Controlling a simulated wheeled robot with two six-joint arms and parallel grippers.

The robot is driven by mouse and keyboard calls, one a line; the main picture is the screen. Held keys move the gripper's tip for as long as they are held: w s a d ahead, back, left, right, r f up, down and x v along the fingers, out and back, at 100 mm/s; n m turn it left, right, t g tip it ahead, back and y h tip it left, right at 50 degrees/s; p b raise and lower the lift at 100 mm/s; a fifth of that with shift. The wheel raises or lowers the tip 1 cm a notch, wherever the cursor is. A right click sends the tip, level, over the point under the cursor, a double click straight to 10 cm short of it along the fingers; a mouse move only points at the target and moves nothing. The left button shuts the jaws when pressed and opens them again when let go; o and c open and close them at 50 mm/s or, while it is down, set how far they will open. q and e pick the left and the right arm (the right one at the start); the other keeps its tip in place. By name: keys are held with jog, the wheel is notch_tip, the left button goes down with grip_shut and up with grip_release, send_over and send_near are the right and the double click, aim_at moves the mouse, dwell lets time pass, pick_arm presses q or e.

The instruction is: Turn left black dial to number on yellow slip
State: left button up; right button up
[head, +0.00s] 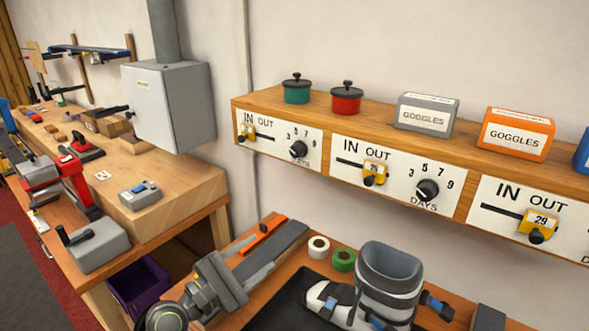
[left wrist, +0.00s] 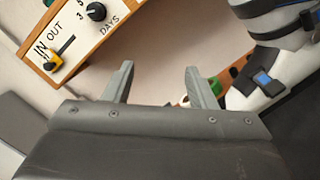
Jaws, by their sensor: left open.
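The left black dial (head: 298,149) sits on the leftmost white IN/OUT panel (head: 272,142) of the wooden shelf front, with numbers around it. Its exact pointer setting is too small to read. The left yellow slip (head: 247,131) is on the slider left of that dial; its number is not legible. In the left wrist view, a black dial (left wrist: 95,12) and a yellow slip (left wrist: 55,61) show at the upper left. My left gripper (head: 245,272) is open and empty, low in front of the shelf and apart from the dial. It also shows in the wrist view (left wrist: 157,84). My right gripper is not seen.
A middle dial (head: 427,190) and further yellow slips (head: 375,173) are on neighbouring panels. Pots and goggles boxes (head: 427,113) stand on the shelf. A ski-boot-like boot (head: 387,279) and tape rolls (head: 343,260) are on the bench below. A grey cabinet (head: 168,105) stands left.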

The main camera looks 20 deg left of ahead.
pick_arm(q)
jog(key=w+a+r+n+t+y, duration=0.1)
jog(key=w+a+r+n+t, duration=0.35)
jog(key=r+n, duration=0.35)
jog(key=n+p, duration=0.2)
send_near(294, 154)
jog(key=shift+g, duration=0.25)
jog(key=p+x, duration=0.1)
jog(key=x, duration=0.8)
jog(key=shift+a+r, duration=0.1)
jog(key=shift+r, duration=0.15)
